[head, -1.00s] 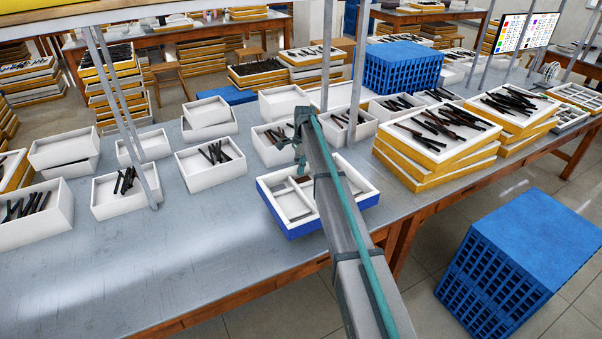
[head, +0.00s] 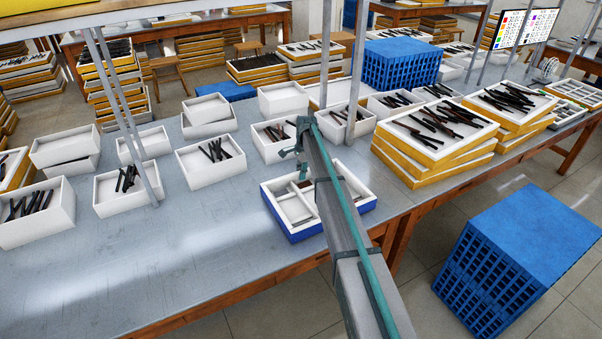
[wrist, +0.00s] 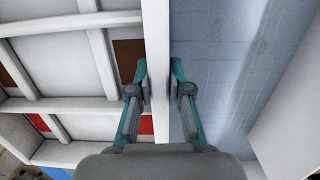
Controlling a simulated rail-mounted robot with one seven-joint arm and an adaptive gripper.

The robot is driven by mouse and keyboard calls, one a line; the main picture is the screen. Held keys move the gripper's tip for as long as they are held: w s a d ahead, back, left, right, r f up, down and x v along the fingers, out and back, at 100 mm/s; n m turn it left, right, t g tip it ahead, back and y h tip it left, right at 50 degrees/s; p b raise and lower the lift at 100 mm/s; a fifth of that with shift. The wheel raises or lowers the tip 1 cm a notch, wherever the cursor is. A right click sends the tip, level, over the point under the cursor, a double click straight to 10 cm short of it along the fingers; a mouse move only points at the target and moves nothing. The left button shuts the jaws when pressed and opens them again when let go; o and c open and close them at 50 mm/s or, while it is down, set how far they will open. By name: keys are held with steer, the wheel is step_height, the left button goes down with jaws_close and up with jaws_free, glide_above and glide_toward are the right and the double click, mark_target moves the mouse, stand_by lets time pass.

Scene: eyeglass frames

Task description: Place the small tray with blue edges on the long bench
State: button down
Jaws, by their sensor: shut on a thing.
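The small white tray with blue edges (head: 292,236) is at the front edge of the long grey bench (head: 190,235), partly behind my arm. It has several compartments, some with brown or red bottoms. My gripper (head: 300,152) is at the tray's far left side. In the wrist view my gripper (wrist: 154,92) has one finger on each side of the tray's white wall (wrist: 156,60) and is shut on it. The tray looks roughly level and at or just above the bench top; I cannot tell if it touches.
Several white bins (head: 210,158), some with dark frames, stand behind and left of the tray. Stacked yellow-edged trays (head: 430,165) stand close on the right. A metal post (head: 358,70) rises behind. A blue crate (head: 515,255) is on the floor. The bench's front left is clear.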

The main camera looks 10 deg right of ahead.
steer(key=c, duration=1.1)
jaws_free()
step_height(320, 180, up, 12)
steer(key=d+b, duration=0.1)
steer(key=b, duration=0.2)
steer(key=shift+w+b, duration=0.35)
steer(key=shift+w, duration=0.05)
steer(key=shift+d+r, duration=0.1)
